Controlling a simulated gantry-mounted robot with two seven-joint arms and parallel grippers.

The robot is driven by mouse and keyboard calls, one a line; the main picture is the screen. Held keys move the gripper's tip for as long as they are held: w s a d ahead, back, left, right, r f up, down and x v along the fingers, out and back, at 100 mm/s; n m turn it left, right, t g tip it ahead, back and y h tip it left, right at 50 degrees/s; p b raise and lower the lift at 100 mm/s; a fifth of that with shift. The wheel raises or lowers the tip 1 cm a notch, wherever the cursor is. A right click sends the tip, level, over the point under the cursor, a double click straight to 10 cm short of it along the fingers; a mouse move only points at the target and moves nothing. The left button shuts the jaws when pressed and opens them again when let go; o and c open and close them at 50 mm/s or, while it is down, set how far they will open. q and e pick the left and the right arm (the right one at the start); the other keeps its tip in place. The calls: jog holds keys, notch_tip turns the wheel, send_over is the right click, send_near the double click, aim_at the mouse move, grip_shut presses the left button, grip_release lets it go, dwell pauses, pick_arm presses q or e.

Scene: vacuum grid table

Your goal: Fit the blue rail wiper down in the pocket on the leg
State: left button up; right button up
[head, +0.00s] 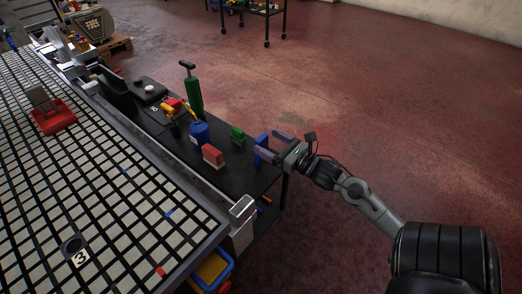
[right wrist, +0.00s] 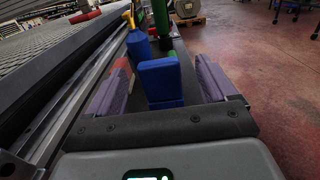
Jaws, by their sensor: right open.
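The blue rail wiper (head: 262,141) stands upright near the right end of the black side shelf. It has a block-like blue body. In the right wrist view the wiper (right wrist: 160,80) is between my right gripper's two purple fingers, with gaps on both sides. My right gripper (head: 264,143) is open and reaches in from the right, its fingers straddling the wiper without closing on it. I cannot make out the pocket on the leg in either view. My left gripper is not in view.
On the shelf (head: 262,178) stand a red and white block (head: 213,156), a blue bottle (head: 200,134), a small green block (head: 237,134) and a green pump (head: 194,95). The grid table (head: 110,190) lies left, behind a metal rail. The red floor at right is open.

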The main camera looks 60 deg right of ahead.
jog(key=shift+w, duration=0.2)
jog(key=shift+w+f+b, duration=0.15)
jog(key=shift+w+b, duration=0.3)
jog(key=shift+w, duration=0.1)
jog(key=shift+w+d+b, duration=0.15)
jog(key=shift+w+b, duration=0.15)
jog(key=shift+w, duration=0.7)
jog(key=shift+w+d+b, duration=0.15)
jog(key=shift+w+b, duration=0.15)
jog(key=shift+w, duration=0.65)
jog(key=c, duration=1)
jog(key=shift+c, duration=0.3)
jog(key=shift+r, duration=0.2)
